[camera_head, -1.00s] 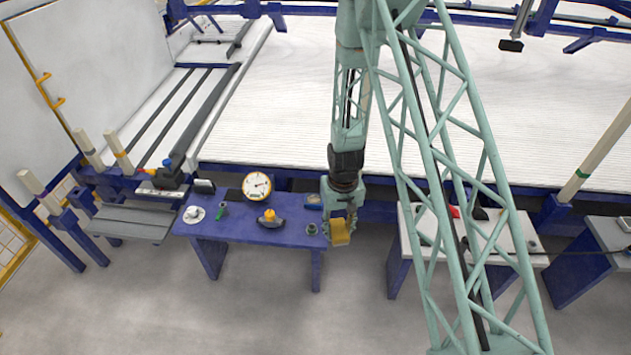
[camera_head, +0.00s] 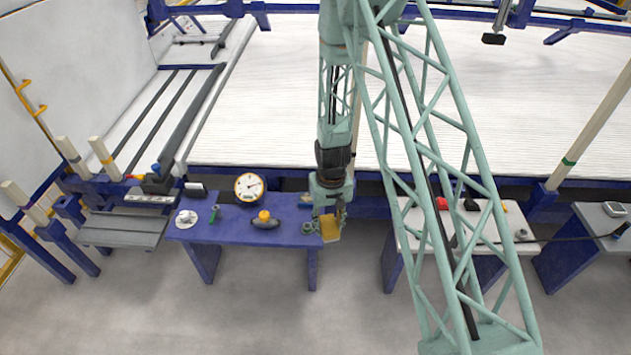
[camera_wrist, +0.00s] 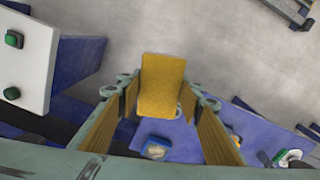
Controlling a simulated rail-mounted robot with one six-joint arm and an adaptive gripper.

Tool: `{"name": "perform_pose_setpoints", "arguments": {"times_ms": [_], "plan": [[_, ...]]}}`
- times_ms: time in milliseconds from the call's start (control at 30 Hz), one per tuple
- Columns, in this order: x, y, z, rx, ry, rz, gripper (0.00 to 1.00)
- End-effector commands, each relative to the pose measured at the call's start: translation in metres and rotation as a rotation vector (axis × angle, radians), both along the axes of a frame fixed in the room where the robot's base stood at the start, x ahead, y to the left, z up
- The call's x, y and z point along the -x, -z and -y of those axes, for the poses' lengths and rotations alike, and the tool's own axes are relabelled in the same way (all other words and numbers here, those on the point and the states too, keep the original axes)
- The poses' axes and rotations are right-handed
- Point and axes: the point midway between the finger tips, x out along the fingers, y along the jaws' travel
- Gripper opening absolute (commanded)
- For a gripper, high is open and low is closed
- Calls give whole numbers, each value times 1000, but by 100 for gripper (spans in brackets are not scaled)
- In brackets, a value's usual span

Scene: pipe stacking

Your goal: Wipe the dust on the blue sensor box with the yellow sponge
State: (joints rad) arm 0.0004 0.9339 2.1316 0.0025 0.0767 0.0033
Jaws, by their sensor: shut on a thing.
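The yellow sponge (camera_head: 331,228) is held in my gripper (camera_head: 329,213), over the right end of the blue table. In the wrist view the sponge (camera_wrist: 162,86) shows between and beyond the two finger pads of my gripper (camera_wrist: 162,110). In the wrist view the box (camera_wrist: 151,148) has a pale patch on top, apparently dust. The sponge looks apart from the box.
The blue table (camera_head: 230,230) also holds a round dial gauge (camera_head: 249,187), a dark object with a yellow knob (camera_head: 264,219) and a white disc (camera_head: 186,218). A white-topped table (camera_head: 413,222) with small objects stands to the right. Open floor lies in front.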

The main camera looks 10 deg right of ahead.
Motion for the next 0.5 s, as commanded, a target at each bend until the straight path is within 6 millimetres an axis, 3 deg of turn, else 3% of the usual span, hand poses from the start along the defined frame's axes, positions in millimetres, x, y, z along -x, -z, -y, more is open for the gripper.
{"name": "perform_pose_setpoints", "arguments": {"times_ms": [267,500], "plan": [[-40,8,2,0,45,3,22],[-101,17,4,0,119,4,22]]}}
